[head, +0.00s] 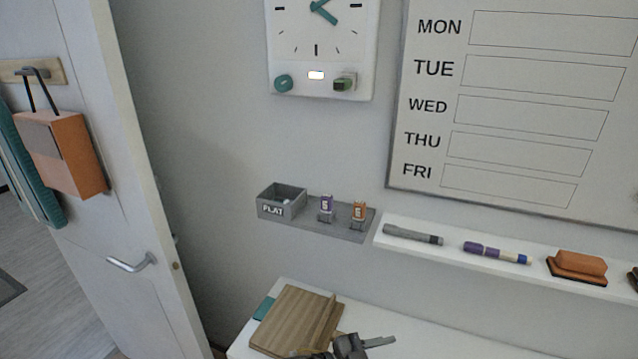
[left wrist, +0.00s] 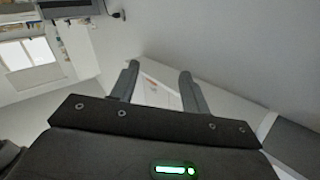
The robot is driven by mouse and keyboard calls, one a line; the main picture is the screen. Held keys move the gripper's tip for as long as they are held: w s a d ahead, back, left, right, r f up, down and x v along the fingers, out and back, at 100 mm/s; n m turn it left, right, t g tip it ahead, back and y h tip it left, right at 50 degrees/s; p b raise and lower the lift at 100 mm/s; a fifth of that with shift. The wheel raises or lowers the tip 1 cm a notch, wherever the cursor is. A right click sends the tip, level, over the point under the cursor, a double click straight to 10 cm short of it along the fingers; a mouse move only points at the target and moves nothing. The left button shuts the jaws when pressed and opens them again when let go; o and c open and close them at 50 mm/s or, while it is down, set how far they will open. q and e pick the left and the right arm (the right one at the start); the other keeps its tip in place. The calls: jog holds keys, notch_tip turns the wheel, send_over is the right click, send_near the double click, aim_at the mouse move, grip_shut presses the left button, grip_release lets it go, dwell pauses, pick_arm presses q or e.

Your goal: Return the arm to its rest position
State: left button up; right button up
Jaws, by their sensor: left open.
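My left gripper (left wrist: 157,84) shows in the left wrist view with its two grey fingers spread apart and nothing between them. In the head view part of my left gripper (head: 372,344) shows at the bottom edge, in front of the white desk (head: 440,345) and just right of a wooden board stand (head: 291,316). The rest of that arm is cut off by the frame. My right gripper is in neither view.
A white ledge (head: 460,259) holds markers and an orange eraser (head: 577,265). A door (head: 112,200) with a hanging orange bag (head: 75,150) is left.

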pick_arm(q)
jog(key=s+a+f+n+t+y, duration=0.1)
jog(key=a+f+n+t+y, duration=0.2)
jog(key=a+n+y, duration=0.45)
jog(key=s+a+f+n+t+y, duration=0.2)
jog(key=a+f+n, duration=0.15)
jog(key=a, duration=0.75)
jog(key=s+a+f+n+g+y, duration=0.2)
jog(key=s+a+n+g+y, duration=0.1)
jog(key=s+a, duration=0.65)
jog(key=s+a+f+n+g+y, duration=0.2)
jog(key=s+a+g+y, duration=0.15)
jog(key=s+a, duration=0.6)
notch_tip(320, 180, down, 29)
jog(key=a+b, duration=0.1)
jog(key=b, duration=0.2)
jog(key=s+a+f+g+b, duration=0.2)
jog(key=s+a+f, duration=0.1)
jog(key=s+f, duration=1.4)
jog(key=shift+f, duration=0.8)
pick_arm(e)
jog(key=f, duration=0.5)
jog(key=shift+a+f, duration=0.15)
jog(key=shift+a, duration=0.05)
